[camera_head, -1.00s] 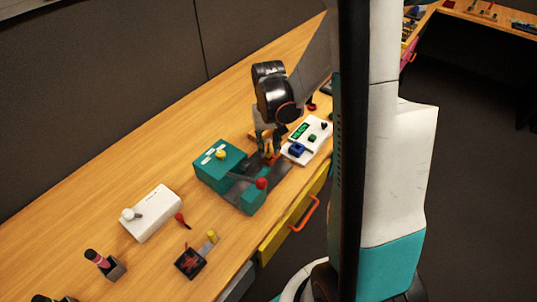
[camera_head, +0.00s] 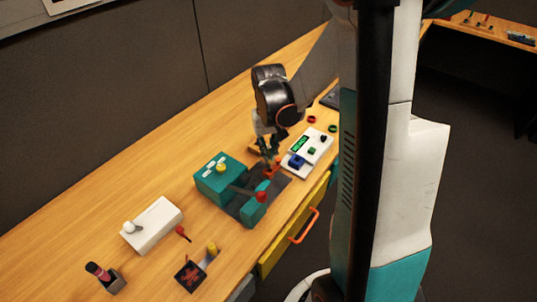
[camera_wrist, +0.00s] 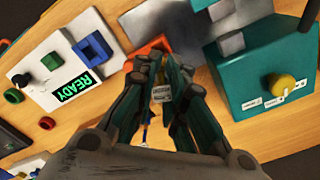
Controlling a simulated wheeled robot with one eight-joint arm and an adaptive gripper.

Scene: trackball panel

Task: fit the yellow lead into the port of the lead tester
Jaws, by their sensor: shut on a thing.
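My gripper (camera_wrist: 160,68) is shut on a small yellowish piece with a pale label (camera_wrist: 161,92), which I take to be the yellow lead; the fingers hide most of it. My gripper in the head view (camera_head: 270,157) points down at the table. Its fingertips are just beside or over an orange block (camera_wrist: 150,49); contact is not clear. The white lead tester (camera_wrist: 45,65), with a green READY display (camera_wrist: 76,89) and a blue square frame (camera_wrist: 92,49), lies beside the gripper. I cannot tell which part is its port.
A teal fixture (camera_head: 211,186) with a yellow knob, a grey plate and a red-knobbed lever (camera_head: 261,197) stands close to the gripper. A white box (camera_head: 153,226) and a small dark block (camera_head: 190,277) lie farther left. Table between the white box and back wall is clear.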

